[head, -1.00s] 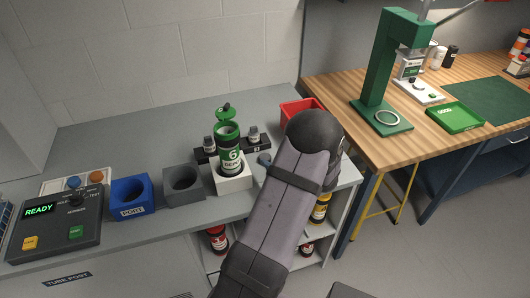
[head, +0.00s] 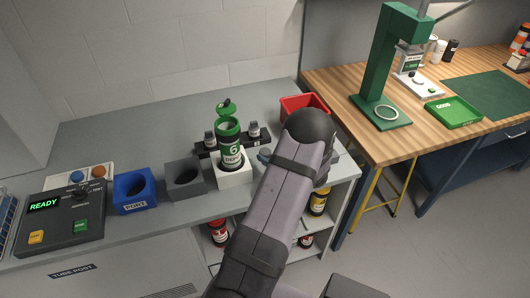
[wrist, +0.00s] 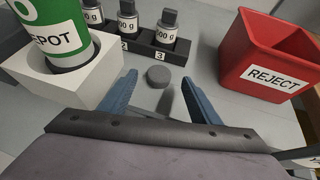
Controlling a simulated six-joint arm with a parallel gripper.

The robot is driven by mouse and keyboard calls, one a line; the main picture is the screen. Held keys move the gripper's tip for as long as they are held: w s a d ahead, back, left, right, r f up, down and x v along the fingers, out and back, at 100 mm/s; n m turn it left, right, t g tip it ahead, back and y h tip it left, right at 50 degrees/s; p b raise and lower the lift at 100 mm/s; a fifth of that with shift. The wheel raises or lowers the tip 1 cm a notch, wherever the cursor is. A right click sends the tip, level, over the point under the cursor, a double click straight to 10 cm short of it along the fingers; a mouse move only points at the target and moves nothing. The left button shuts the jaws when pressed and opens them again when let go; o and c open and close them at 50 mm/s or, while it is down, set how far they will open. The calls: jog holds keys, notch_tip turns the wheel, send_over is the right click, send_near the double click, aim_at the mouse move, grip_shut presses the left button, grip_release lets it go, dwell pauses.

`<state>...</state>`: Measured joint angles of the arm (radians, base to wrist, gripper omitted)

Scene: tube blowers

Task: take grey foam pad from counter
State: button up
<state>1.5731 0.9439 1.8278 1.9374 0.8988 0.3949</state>
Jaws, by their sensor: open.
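The grey foam pad (wrist: 158,76) is a small dark round disc lying flat on the grey counter (wrist: 205,95). In the wrist view it lies between and just beyond the fingertips of my gripper (wrist: 163,82). My gripper is open, with its two blue fingers apart and nothing held between them. In the head view my arm covers the pad and most of the gripper; only a little blue of the gripper (head: 264,155) shows left of the arm.
A white block holding a green DEPOT tube (wrist: 58,40) stands left of the gripper. Behind the pad is a black rack (wrist: 150,52) of weights. A red REJECT bin (wrist: 265,60) stands at right. Blue (head: 134,192) and grey (head: 185,178) holders stand farther left.

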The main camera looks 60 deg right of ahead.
aim_at(265, 151)
jog(key=shift+p+x, duration=0.85)
jog(key=shift+x, duration=1.25)
jog(key=c, duration=1.1)
